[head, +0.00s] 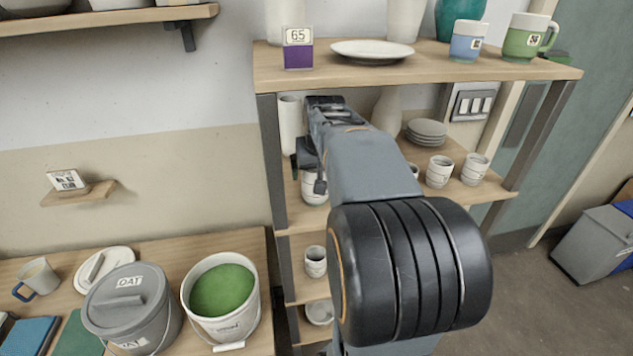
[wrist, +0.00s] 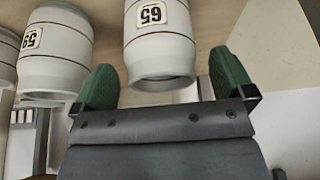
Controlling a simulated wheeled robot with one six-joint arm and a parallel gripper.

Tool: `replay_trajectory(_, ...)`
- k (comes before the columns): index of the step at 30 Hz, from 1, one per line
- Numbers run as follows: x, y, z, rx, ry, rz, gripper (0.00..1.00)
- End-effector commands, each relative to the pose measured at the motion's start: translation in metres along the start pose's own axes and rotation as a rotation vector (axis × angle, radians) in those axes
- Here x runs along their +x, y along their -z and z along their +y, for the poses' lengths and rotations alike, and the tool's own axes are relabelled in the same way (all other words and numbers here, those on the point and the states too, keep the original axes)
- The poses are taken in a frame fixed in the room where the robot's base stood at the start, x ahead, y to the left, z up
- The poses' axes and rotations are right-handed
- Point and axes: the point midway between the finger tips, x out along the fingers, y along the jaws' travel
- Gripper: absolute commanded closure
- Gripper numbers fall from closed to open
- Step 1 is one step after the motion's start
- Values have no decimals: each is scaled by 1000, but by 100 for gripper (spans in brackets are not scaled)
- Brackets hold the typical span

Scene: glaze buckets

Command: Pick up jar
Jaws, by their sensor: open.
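In the wrist view a white jar (wrist: 160,50) with thin dark bands and a number label, apparently 65, shows upside down between my fingers. My gripper (wrist: 165,80) is open; its two green fingertips stand apart on either side of the jar's rim end, with gaps showing. In the head view my gripper (head: 325,108) is at the shelf unit, below its top board. I cannot tell whether this is the same jar. The fingertips are hidden there.
A second labelled white jar (wrist: 57,55) with a green end stands close left in the wrist view. Cups (head: 439,171) and stacked plates (head: 427,131) share the shelf. The top board (head: 420,68) overhangs. A green-filled bucket (head: 222,300) and a lidded grey bucket (head: 130,305) stand lower left.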

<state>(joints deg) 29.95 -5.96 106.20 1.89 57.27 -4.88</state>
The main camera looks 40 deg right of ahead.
Motion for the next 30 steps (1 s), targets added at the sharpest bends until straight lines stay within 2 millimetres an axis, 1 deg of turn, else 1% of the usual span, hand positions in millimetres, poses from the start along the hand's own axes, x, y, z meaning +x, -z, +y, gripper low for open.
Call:
replay_trajectory(1,9,-2,0,0,0,-6,0)
replay_trajectory(3,17,-2,0,0,0,-5,0)
replay_trajectory(6,25,-2,0,0,0,-2,0)
replay_trajectory(9,29,-2,0,0,0,-2,0)
replay_trajectory(16,29,-2,0,0,0,-1,1)
replay_trajectory(30,29,-2,0,0,0,-1,46)
